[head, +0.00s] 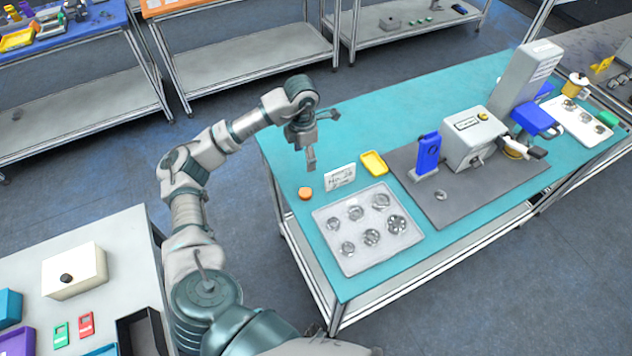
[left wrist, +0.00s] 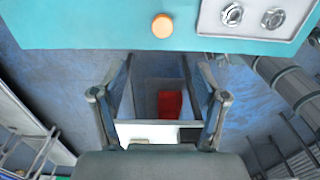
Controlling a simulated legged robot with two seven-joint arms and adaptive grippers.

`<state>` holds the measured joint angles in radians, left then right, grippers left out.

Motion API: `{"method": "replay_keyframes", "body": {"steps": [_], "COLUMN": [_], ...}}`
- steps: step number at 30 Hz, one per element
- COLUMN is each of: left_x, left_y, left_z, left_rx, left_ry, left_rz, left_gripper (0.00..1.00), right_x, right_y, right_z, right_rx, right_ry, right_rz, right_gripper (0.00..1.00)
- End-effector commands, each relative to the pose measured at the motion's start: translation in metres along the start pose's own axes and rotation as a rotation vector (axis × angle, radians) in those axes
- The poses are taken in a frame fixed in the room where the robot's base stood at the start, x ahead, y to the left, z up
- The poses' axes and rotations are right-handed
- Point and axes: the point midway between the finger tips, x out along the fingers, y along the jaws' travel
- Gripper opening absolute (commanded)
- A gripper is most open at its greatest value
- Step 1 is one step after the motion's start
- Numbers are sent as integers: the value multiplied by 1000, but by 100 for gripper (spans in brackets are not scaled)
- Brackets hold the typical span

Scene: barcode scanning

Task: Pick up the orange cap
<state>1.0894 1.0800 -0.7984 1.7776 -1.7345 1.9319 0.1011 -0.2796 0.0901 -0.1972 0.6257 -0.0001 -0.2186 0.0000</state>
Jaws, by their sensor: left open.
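The orange cap (head: 305,193) sits on the teal table top (head: 290,160) near its left edge, beside a small white sign and a white tray. It also shows in the left wrist view (left wrist: 162,26), at the top centre. My left gripper (head: 318,150) is above the table's left part, up-picture of the cap and apart from it. In the left wrist view its two fingers (left wrist: 157,62) are spread with nothing between them, and the cap lies beyond the tips. My right gripper is in neither view.
A white tray (head: 327,222) with several metal parts lies right of the cap. A small white sign (head: 341,177) and a yellow tray (head: 374,163) stand close by. A grey mat (head: 470,205) bears a blue device (head: 428,153) farther right. Bare table surrounds the cap's left side.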

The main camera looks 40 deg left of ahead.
Motion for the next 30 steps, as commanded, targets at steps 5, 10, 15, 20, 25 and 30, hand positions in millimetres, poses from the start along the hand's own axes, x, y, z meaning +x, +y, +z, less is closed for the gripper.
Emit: {"method": "replay_keyframes", "body": {"steps": [5, 10, 15, 20, 25, 30], "left_x": [23, 65, 102, 119, 134, 161], "left_y": [-1, -2, 0, 2, 1, 0], "left_z": [-2, 1, 1, 0, -1, -1], "left_rx": [-2, 0, -1, 0, 0, -1], "left_ry": [7, 9, 9, 5, 7, 6], "left_rz": [4, 1, 1, 0, -1, -1], "left_gripper": [73, 73, 73, 73, 73, 73], "right_x": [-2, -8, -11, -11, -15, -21], "right_y": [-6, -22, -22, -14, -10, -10], "right_z": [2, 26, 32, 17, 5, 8], "right_rx": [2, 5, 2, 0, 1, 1], "right_ry": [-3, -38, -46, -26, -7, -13], "right_rz": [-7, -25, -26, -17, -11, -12], "right_gripper": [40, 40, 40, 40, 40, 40]}}
